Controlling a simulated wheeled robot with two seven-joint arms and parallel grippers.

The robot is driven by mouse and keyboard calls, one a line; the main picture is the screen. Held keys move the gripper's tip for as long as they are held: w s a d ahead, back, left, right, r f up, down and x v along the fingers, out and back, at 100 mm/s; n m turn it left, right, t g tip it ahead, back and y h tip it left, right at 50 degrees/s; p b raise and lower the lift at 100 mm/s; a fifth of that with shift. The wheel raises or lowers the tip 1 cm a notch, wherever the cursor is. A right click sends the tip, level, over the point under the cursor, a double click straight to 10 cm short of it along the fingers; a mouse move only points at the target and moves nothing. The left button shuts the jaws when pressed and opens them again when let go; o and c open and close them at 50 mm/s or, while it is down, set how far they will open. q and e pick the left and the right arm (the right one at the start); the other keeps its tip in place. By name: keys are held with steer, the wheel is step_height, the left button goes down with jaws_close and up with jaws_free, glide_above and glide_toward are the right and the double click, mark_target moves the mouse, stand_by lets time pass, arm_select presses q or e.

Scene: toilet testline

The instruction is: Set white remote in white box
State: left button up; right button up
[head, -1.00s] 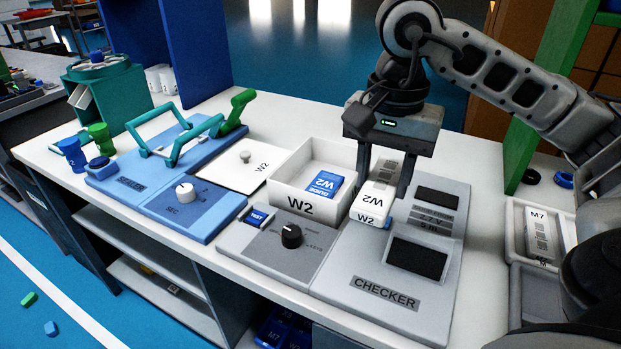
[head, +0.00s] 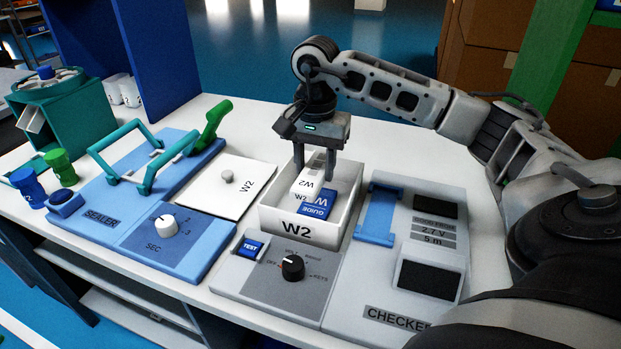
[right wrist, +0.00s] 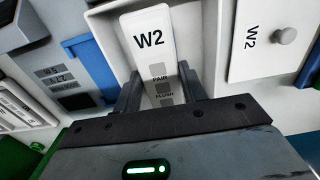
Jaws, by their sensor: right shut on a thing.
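The white remote (head: 307,184), marked W2, is held between the fingers of my right gripper (head: 314,168). It is tilted and is over or inside the open white box (head: 296,232) marked W2. In the right wrist view the remote (right wrist: 152,50) shows its W2 label and grey buttons between the two fingers (right wrist: 160,92). A blue guide booklet (head: 317,205) lies in the box, partly covered by the remote. I cannot tell whether the remote touches the box floor. My left gripper is not in view.
The white lid (head: 226,186) with a knob lies left of the box. The checker (head: 399,281) with a blue cradle (head: 379,214) is to the right. The blue sealer (head: 120,215) with green handles is to the left. A test dial panel (head: 277,273) is in front.

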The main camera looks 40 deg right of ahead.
mark_target(310, 163)
steer(key=shift+w+d+f, duration=0.25)
steer(key=shift+w+f, duration=0.5)
steer(key=shift+f, duration=0.15)
steer(key=shift+w+d+f, duration=0.15)
steer(key=shift+w+f, duration=0.15)
steer(key=shift+f, duration=0.15)
step_height(310, 163, down, 3)
steer(key=shift+p, duration=0.3)
arm_select(q)
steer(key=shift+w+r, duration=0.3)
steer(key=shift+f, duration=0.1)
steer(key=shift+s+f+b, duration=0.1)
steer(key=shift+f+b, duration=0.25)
steer(key=shift+b, duration=0.2)
arm_select(e)
steer(key=shift+f, duration=0.55)
steer(key=o, duration=1)
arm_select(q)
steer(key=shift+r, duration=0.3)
